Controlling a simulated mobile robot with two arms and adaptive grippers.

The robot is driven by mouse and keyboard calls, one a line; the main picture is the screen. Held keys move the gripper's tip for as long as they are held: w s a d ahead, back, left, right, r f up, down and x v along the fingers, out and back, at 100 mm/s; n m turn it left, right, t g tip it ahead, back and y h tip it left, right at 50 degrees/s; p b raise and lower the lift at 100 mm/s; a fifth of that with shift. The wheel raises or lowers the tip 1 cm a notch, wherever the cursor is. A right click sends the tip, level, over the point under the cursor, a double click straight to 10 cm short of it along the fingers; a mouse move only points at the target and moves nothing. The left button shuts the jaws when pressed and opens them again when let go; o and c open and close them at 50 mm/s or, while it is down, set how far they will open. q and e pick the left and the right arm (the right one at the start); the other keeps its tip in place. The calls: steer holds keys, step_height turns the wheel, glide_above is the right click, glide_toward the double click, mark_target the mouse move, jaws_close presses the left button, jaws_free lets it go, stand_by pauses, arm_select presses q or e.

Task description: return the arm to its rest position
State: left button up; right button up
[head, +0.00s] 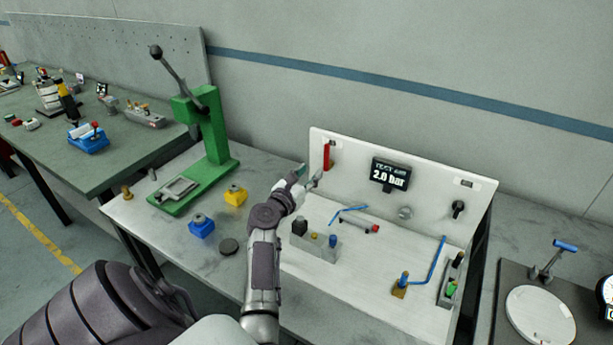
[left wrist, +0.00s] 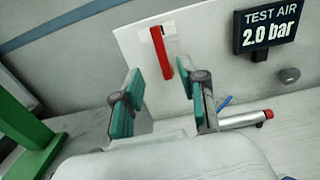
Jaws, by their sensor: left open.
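My left gripper (head: 310,178) is over the white test bench, in front of its upright back panel (head: 437,180). In the left wrist view the gripper (left wrist: 158,95) has its two teal-padded fingers spread, with nothing between them. A red lever (head: 327,156) hangs on the panel's left part. In the left wrist view the red lever (left wrist: 161,52) shows beyond the fingers, apart from them. My left arm reaches up from the bottom of the head view. My right gripper is not in view.
A green press (head: 209,135) with a long handle stands left of my arm. A blue block (head: 201,227), a yellow block (head: 235,195) and a dark puck (head: 229,246) sit near the forearm. A fixture block (head: 318,247) and blue tubes lie to its right.

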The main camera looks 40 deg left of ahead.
arm_select(q)
steer(key=shift+s+d, duration=0.1)
steer(key=shift+s, duration=0.4)
